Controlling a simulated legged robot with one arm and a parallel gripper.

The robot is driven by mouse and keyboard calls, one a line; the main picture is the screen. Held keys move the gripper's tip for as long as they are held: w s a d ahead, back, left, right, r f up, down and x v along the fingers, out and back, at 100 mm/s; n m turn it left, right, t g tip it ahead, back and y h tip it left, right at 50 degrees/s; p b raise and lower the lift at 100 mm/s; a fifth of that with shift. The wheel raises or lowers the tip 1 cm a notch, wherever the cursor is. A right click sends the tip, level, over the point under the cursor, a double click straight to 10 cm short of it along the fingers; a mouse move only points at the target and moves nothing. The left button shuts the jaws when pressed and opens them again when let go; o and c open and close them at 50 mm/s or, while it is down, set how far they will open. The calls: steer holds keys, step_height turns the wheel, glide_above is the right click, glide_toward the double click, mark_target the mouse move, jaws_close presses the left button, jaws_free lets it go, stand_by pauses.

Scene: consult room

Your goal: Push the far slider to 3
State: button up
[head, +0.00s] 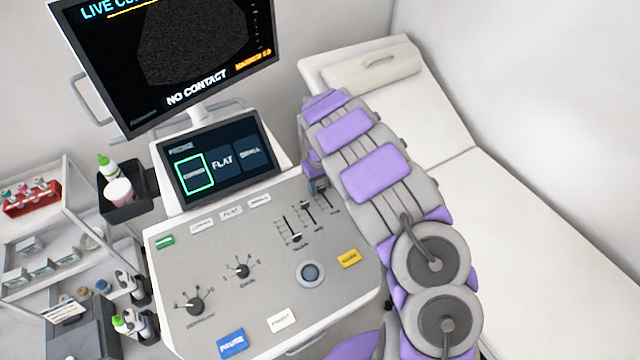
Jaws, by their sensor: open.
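The console panel (205,265) carries a bank of three slanted sliders right of its middle. The near slider (295,238) has its dark knob low on its track. The middle slider (307,206) has its knob near the top. The far slider (328,200) is the upper-right one; my gripper partly covers its upper end, and I cannot read its knob position or scale. My gripper (316,184) hangs at the far slider's upper end, mostly hidden behind my purple and grey arm. It is open; I cannot tell whether it touches the knob.
Two rotary knobs (241,270), a round trackball (310,273) and a yellow button (349,259) sit on the panel. A touchscreen (218,160) and large monitor (165,60) rise behind. An exam bed (520,240) lies right; a supply cart (35,230) stands left.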

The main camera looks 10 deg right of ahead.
step_height(320, 180, up, 17)
steer(key=p, duration=0.2)
steer(key=shift+r+p, duration=0.15)
steer(key=shift+p, duration=0.25)
stand_by(0.4)
